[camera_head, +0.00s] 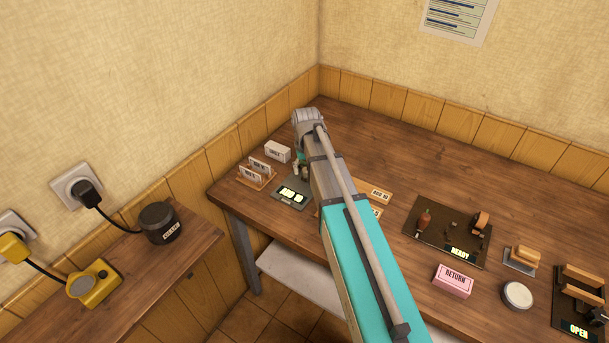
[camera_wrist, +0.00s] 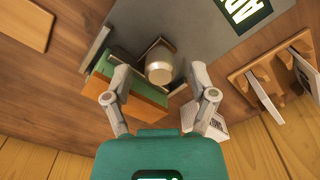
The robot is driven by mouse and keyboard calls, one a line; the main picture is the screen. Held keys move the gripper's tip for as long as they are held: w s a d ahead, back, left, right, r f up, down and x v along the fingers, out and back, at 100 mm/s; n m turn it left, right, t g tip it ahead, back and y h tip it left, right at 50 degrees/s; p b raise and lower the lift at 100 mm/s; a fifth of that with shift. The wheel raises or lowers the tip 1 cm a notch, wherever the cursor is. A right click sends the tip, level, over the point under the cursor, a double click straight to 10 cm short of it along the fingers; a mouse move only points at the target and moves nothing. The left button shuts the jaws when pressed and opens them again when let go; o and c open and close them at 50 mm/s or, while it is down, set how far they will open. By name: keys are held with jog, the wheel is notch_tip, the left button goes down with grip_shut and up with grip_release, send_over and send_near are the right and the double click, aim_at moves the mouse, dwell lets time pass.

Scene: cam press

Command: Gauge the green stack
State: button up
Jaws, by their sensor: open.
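In the wrist view, a stack of green (camera_wrist: 122,62) and orange (camera_wrist: 148,112) layers sits on a grey gauge plate (camera_wrist: 215,50), tilted in the picture. A metallic cylinder (camera_wrist: 160,68) stands beside it on the plate. My gripper (camera_wrist: 160,75) is open above them. Its left finger overlaps the stack in the picture; its right finger lies right of the cylinder. I cannot tell whether either finger touches anything. In the head view, the plate with its lit display (camera_head: 293,194) shows at the left end of the table, while my arm hides most of the stack and gripper.
A wooden rack of white cards (camera_head: 258,174) and a white labelled box (camera_head: 278,151) stand close to the plate. To the right are a dark station reading READY (camera_head: 425,229), a pink RETURN box (camera_head: 454,280) and a station reading OPEN (camera_head: 565,315). The table's back is clear.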

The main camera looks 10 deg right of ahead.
jog(key=shift+f, duration=0.45)
jog(key=shift+b, duration=0.3)
jog(key=shift+c, duration=0.2)
grip_shut()
